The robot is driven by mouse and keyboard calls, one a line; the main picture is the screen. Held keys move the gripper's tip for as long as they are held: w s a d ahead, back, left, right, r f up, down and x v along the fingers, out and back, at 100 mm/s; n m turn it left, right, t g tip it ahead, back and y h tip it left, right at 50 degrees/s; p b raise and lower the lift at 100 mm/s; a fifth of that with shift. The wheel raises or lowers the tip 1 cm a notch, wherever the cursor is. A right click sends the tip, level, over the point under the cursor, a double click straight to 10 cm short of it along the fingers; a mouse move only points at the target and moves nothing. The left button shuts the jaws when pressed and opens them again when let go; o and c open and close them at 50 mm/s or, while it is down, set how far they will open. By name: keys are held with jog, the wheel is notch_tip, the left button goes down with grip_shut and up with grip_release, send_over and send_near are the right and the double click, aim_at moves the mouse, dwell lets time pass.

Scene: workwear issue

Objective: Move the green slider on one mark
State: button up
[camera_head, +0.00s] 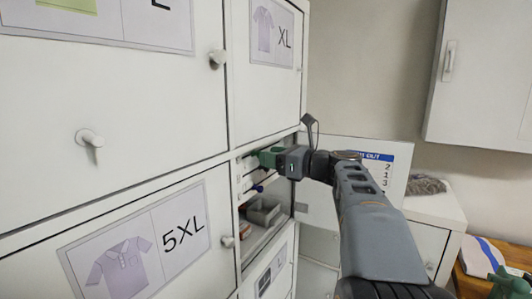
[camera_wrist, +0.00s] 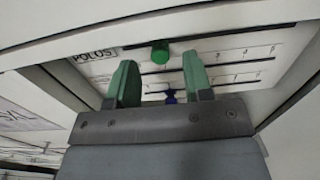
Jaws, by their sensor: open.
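In the wrist view the green slider (camera_wrist: 160,52) is a round green knob on a white panel labelled "POLOS", on the upper of the slotted tracks. My gripper (camera_wrist: 158,77) is open, with one green finger to the left of the knob and one to the right. The knob appears between and slightly beyond the fingertips, and no contact shows. In the head view my gripper (camera_head: 268,157) reaches into an open compartment of the white cabinet, and the green slider cannot be made out there.
A blue knob (camera_wrist: 170,96) sits on a lower track, partly hidden by my gripper. A grey bin (camera_head: 263,212) stands on the shelf below. Closed cabinet doors with handles (camera_head: 218,58) flank the compartment. An open door with a blue-headed sheet (camera_head: 376,156) is on the right.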

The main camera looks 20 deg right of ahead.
jog(key=shift+x, duration=1.15)
grip_shut()
